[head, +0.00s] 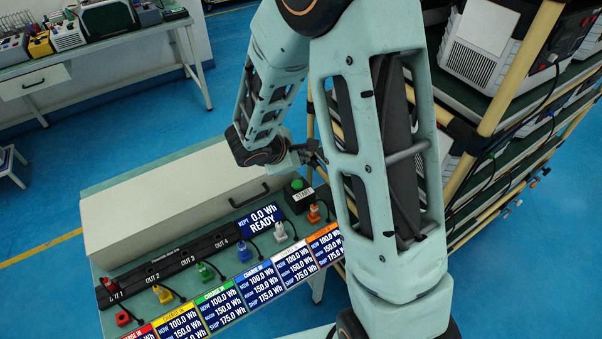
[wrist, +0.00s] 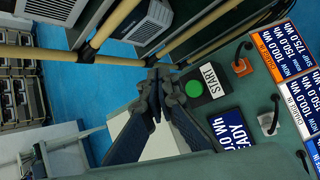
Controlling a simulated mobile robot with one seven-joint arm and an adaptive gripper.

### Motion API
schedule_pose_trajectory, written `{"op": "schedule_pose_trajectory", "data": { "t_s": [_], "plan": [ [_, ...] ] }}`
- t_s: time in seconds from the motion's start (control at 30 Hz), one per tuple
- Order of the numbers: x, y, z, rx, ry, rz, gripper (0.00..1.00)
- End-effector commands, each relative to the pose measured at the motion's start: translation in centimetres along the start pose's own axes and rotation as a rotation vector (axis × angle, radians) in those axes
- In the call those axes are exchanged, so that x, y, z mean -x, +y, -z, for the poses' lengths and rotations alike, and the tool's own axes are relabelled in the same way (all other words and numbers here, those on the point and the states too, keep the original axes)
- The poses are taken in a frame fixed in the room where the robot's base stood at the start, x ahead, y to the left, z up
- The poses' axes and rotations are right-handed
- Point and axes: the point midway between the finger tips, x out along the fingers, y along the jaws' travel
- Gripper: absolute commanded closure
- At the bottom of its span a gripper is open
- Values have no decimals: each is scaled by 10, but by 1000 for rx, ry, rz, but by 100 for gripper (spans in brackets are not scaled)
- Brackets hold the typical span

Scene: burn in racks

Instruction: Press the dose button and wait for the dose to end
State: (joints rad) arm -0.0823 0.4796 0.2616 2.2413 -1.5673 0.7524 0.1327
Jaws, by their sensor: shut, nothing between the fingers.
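The dose button is a green round button (head: 297,184) on a dark box labelled START, at the back right of the bench. It also shows in the wrist view (wrist: 194,89), just right of my fingertips. My gripper (wrist: 158,82) is shut and empty, with its fingertips apart from the button in the picture. In the head view my gripper (head: 313,152) is small and partly hidden by my arm, above and behind the button. The blue display (head: 265,219) beside the button reads KEPT 0.0 Wh READY.
A long beige case (head: 175,195) with a handle lies left of the button. A black strip (head: 170,262) with outlets and coloured plugs runs along its front. Several CHARGE IN panels (head: 258,285) line the bench front. A rack (head: 490,130) of units stands at right.

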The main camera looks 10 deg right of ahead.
Motion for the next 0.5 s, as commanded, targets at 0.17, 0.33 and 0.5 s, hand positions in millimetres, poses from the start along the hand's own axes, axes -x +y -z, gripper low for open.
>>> {"op": "schedule_pose_trajectory", "data": {
  "t_s": [0.17, 0.33, 0.5],
  "plan": [
    [4, 10, 9, 96, 18, -82, 100],
    [5, 13, 16, 125, 31, -116, 100],
    [5, 14, 16, 126, 31, -119, 100]
  ]
}}
